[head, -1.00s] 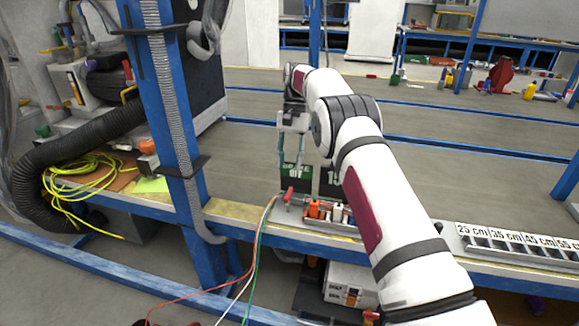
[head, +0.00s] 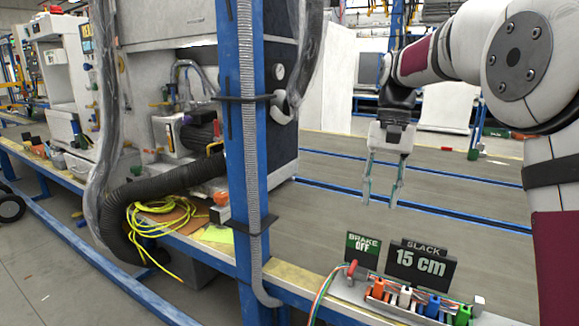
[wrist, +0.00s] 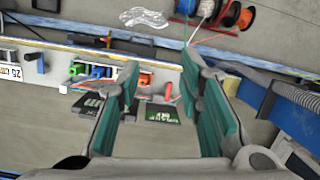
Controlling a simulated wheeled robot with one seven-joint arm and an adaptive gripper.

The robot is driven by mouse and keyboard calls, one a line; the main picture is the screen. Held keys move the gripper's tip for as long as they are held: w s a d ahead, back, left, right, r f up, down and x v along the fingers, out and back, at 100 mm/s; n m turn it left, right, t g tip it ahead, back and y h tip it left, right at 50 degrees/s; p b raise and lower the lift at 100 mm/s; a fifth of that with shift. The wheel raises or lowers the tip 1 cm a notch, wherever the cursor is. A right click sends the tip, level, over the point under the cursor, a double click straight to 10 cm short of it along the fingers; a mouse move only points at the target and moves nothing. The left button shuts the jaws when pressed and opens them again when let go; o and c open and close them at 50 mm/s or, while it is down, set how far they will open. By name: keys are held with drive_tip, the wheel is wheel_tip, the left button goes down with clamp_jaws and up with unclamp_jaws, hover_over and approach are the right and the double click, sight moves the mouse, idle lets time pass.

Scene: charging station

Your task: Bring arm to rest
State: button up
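My gripper (head: 382,192) hangs over the grey bench surface in the head view, fingers pointing down, clear of everything below. The two teal-padded fingers are apart with nothing between them. In the wrist view my gripper (wrist: 172,118) also shows open and empty. My white arm reaches in from the right side of the head view, bent and raised.
A tray (head: 345,291) with a red lever and coloured connectors (head: 405,296) sits at the bench's front edge. A blue post (head: 246,150) with conduit rises to the left. A yellow cable coil (head: 160,222) lies further left. Spools (wrist: 236,14) show in the wrist view.

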drive_tip(key=s+r+n+t, duration=0.1)
drive_tip(key=s+r, duration=0.1)
drive_tip(key=s, duration=0.8)
drive_tip(key=s+r+n, duration=0.1)
drive_tip(key=s+r, duration=0.1)
drive_tip(key=s, duration=0.9)
drive_tip(key=s+f+n+t, duration=0.1)
drive_tip(key=s+f, duration=0.2)
drive_tip(key=s, duration=0.3)
drive_tip(key=s+f+h, duration=0.1)
drive_tip(key=s+f, duration=0.2)
drive_tip(key=s, duration=0.3)
drive_tip(key=s+f+n+t, duration=0.1)
drive_tip(key=s+f, duration=0.3)
drive_tip(key=s, duration=0.2)
wheel_tip(320, 180, up, 28)
drive_tip(key=t+p, duration=0.3)
drive_tip(key=p, duration=2.3)
drive_tip(key=shift+d+r+t+p, duration=0.2)
drive_tip(key=shift+d+t+p, duration=0.1)
drive_tip(key=shift+d+p, duration=0.1)
drive_tip(key=shift+s+d, duration=0.1)
